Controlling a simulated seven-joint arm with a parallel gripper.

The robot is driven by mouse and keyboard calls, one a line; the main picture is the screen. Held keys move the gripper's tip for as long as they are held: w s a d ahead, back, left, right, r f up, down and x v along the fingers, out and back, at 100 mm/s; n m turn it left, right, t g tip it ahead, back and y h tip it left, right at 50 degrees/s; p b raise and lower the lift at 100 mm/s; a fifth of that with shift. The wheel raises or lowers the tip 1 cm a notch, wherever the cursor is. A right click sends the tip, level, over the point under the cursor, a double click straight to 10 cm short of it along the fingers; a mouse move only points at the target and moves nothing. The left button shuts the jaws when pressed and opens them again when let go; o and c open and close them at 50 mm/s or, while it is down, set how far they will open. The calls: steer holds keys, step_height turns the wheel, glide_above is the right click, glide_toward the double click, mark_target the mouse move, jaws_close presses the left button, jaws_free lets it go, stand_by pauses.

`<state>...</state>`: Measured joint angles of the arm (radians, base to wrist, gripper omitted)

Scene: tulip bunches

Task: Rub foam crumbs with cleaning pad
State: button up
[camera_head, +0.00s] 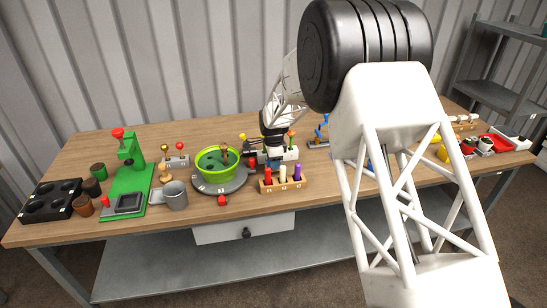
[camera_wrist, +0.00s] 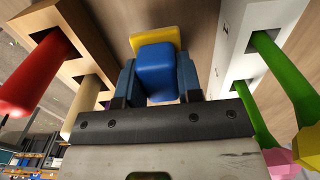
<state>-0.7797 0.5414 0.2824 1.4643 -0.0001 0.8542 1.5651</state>
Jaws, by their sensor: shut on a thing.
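The cleaning pad has a blue handle (camera_wrist: 155,72) and a yellow base (camera_wrist: 160,38), seen in the wrist view. My gripper (camera_wrist: 157,80) is shut on the blue handle, one finger on each side. The yellow base is at the far end, over the wooden table top; I cannot tell whether it touches the wood. In the head view my gripper (camera_head: 273,161) is low over the middle of the table, and the pad is not clearly visible there. I cannot make out any foam crumbs in either view.
A wooden rack (camera_head: 283,186) with red, cream and purple pegs stands close in front of my gripper. A white holder (camera_wrist: 232,45) with green stems is close on the other side. A green bowl (camera_head: 217,174) stands to the left. The gap between rack and holder is narrow.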

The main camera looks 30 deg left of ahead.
steer(key=shift+f, duration=0.5)
steer(key=shift+w+d+f, duration=0.45)
steer(key=shift+w+d, duration=0.65)
steer(key=shift+w+d+f, duration=0.2)
steer(key=shift+w+d, duration=0.3)
steer(key=shift+w, duration=0.05)
steer(key=shift+w+d, duration=1.9)
steer(key=shift+s+a, duration=3.4)
steer(key=shift+s+a+r, duration=0.1)
steer(key=shift+s+a, duration=0.05)
steer(key=shift+s, duration=0.05)
steer(key=shift+r, duration=3.95)
steer(key=shift+w, duration=0.1)
